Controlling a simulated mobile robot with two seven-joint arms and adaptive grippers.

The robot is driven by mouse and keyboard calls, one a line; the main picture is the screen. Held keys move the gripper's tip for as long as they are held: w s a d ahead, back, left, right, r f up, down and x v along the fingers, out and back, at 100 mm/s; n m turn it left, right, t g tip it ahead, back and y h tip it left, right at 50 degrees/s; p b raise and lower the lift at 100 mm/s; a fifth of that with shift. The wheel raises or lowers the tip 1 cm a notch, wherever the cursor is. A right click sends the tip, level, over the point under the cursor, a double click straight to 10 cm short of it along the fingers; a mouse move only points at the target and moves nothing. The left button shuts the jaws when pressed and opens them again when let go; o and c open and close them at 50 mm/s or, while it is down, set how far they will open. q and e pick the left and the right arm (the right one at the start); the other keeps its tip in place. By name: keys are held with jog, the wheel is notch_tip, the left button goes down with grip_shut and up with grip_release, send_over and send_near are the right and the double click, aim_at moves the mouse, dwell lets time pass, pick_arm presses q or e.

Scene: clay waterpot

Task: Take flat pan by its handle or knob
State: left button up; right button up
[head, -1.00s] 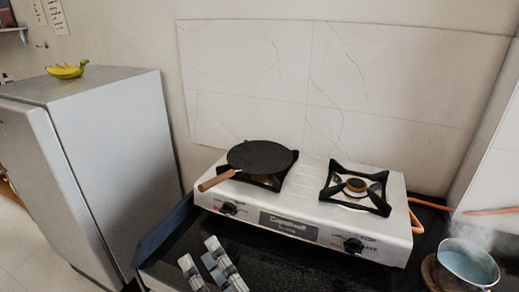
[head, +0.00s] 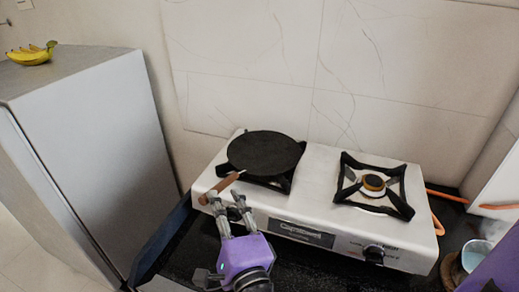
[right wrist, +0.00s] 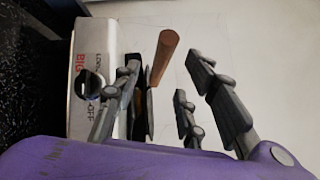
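The flat pan (head: 266,152) is a dark round griddle resting on the left burner of the stove. Its brown wooden handle (head: 219,188) points toward the front left, past the stove's front edge. My right gripper (head: 226,200) is at the handle, with its fingers apart. In the right wrist view, the handle (right wrist: 163,55) shows between the spread fingers of the right gripper (right wrist: 168,85), nearer the left finger. I cannot tell whether a finger touches it. My left gripper is not in view.
The white two-burner stove (head: 322,179) has an empty right burner (head: 373,186). A grey fridge (head: 95,140) with bananas (head: 31,55) on top stands at the left. A pot (head: 474,256) is partly visible at the lower right. A tiled wall (head: 400,70) is behind the stove.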

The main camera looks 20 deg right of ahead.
aim_at(216, 188)
jog(key=w, duration=0.4)
jog(key=w+p, duration=0.1)
jog(key=shift+w+r, duration=0.25)
jog(key=shift+w, duration=0.15)
grip_shut()
jog(key=shift+r, duration=0.15)
